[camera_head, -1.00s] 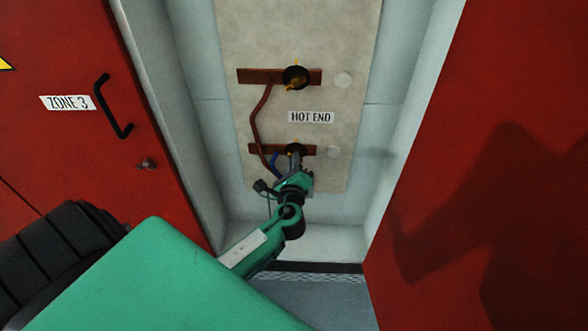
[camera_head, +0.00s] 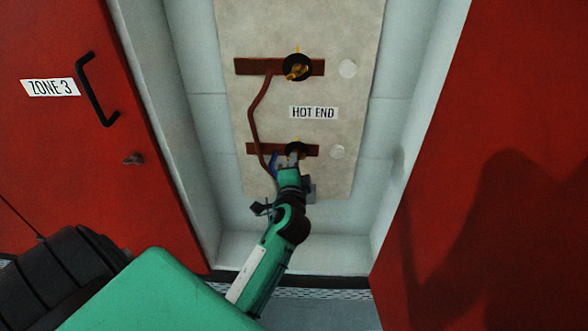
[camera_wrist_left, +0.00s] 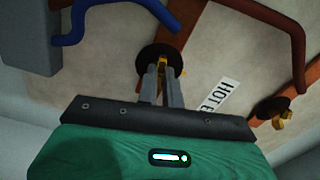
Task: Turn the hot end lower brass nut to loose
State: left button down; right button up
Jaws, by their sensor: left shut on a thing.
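The lower brass nut sits on a black round base on the lower copper bar (camera_head: 265,149), below the HOT END label (camera_head: 313,112). My left gripper (camera_head: 294,158) is at this nut and mostly covers it in the head view. In the left wrist view, the two grey fingers of my left gripper (camera_wrist_left: 162,82) are shut on the lower brass nut (camera_wrist_left: 163,61), in front of its black base (camera_wrist_left: 158,54). Only a little brass shows there. My right gripper is in neither view.
An upper brass nut (camera_head: 297,68) sits on the upper copper bar (camera_head: 255,66). A reddish-brown cable (camera_head: 255,110) and a blue cable (camera_head: 273,165) run near the lower bar. Red doors stand on both sides, the left with a black handle (camera_head: 89,88).

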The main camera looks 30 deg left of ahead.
pick_arm(q)
jog(key=shift+f+n+b, duration=0.2)
jog(key=shift+n+b, duration=0.55)
jog(key=shift+n, duration=0.95)
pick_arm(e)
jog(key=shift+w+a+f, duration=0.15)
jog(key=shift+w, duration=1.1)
pick_arm(q)
jog(key=c, duration=1.6)
grip_release()
jog(key=shift+r, duration=0.1)
jog(key=shift+o, duration=0.2)
